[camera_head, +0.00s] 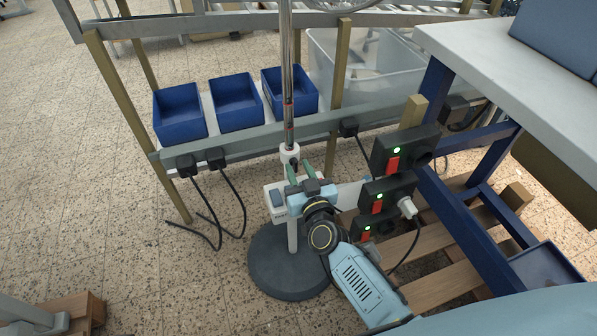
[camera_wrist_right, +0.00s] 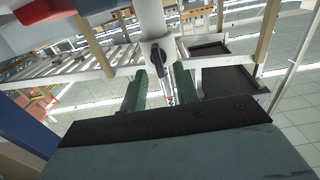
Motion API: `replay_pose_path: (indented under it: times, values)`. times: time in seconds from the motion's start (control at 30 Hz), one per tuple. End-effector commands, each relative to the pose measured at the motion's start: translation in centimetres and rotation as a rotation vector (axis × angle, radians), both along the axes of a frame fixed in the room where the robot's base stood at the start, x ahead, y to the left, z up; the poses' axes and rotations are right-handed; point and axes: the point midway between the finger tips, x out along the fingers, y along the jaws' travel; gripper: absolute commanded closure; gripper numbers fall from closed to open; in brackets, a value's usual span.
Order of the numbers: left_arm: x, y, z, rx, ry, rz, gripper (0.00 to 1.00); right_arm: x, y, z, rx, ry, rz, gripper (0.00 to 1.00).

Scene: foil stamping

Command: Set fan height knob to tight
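The fan's stand has a chrome pole (camera_head: 288,85), a white collar (camera_head: 289,152) and a round dark base (camera_head: 285,270). A small dark height knob (camera_head: 294,163) sits on the collar. It also shows in the right wrist view as a dark knob (camera_wrist_right: 158,58) on the white pole. My right gripper (camera_head: 299,171) is at the collar with its two green fingers apart. In the wrist view the knob lies between and just beyond the right gripper's fingertips (camera_wrist_right: 158,80); contact cannot be told. The knob's tight or loose setting cannot be read. My left gripper is not in view.
A metal rack rail (camera_head: 240,138) with blue bins (camera_head: 236,101) stands behind the pole. Black socket boxes (camera_head: 390,187) with green lights and red switches are right of the gripper. A white-topped table (camera_head: 480,65) is at right.

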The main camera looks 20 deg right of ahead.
Motion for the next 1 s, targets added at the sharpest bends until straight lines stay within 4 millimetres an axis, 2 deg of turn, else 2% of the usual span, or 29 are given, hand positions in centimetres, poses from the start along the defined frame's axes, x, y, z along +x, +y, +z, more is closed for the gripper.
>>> replay_pose_path:
  times: [0.37,0.4,0.63,1.0]
  values:
    - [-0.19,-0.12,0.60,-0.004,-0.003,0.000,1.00,0.67,0.04,0.05,0.000,0.000,0.000,0.70]
    - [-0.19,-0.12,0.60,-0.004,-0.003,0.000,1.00,0.66,0.04,0.05,0.000,0.000,0.000,0.71]
    - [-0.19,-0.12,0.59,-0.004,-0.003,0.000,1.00,0.64,0.03,0.03,0.000,0.000,0.000,1.00]
    - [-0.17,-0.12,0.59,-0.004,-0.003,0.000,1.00,0.63,-0.02,0.03,0.026,0.001,0.000,1.00]
